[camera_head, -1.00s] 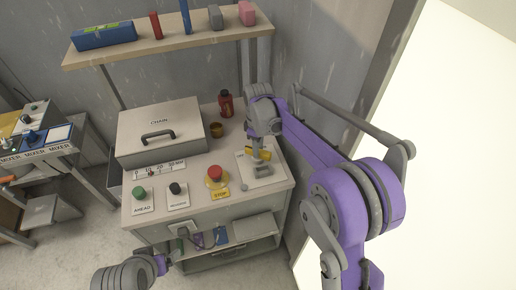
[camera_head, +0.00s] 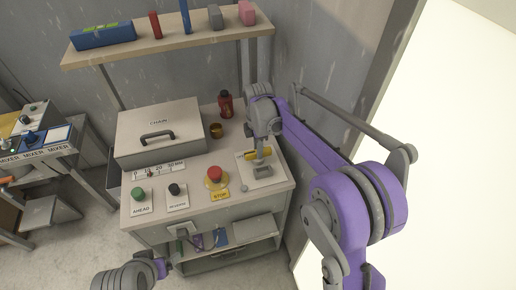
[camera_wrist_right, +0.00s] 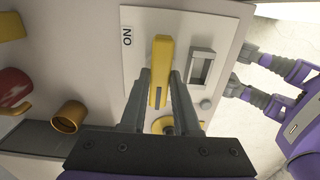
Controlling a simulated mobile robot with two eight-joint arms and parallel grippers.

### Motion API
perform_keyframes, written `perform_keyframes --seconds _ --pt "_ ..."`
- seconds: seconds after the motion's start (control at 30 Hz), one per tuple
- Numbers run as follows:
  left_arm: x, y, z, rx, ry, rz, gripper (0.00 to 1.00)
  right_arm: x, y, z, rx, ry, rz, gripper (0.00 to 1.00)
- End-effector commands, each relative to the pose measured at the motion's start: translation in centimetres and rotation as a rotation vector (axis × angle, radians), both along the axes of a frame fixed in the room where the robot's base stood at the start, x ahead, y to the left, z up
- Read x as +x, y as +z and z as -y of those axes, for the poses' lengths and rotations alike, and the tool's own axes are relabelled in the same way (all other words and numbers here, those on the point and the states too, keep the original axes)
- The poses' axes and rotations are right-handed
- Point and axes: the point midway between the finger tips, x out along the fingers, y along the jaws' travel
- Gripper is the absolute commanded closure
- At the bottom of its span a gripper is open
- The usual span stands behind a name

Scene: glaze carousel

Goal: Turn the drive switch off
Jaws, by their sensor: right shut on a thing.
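In the head view, the right gripper (camera_head: 260,150) is over the plate at the bench's right end, partly hiding the lever. My left gripper (camera_head: 162,268) is low in front of the bench; its fingers do not show clearly.
The bench top holds a red stop button (camera_head: 215,173), a green button (camera_head: 138,193), a black knob (camera_head: 174,189) and a CHAIN box (camera_head: 160,122). A red bottle (camera_head: 226,104) and a brass cup (camera_head: 216,130) stand behind. A shelf (camera_head: 170,48) hangs above.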

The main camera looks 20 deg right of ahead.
Motion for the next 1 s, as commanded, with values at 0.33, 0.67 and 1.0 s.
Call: perform_keyframes --seconds 0.33,0.67,1.0 --pt "0.0 -0.01 0.0 0.0 0.0 0.0 0.12 0.04 0.07 0.03 -0.001 0.021 0.001 1.0" --pt "0.0 -0.01 0.0 0.0 0.0 0.0 0.12 0.03 0.06 0.02 -0.001 0.02 0.001 0.45" --pt "0.0 0.0 0.0 0.0 0.0 0.0 0.12 0.01 0.18 0.01 0.0 0.02 0.0 0.4"
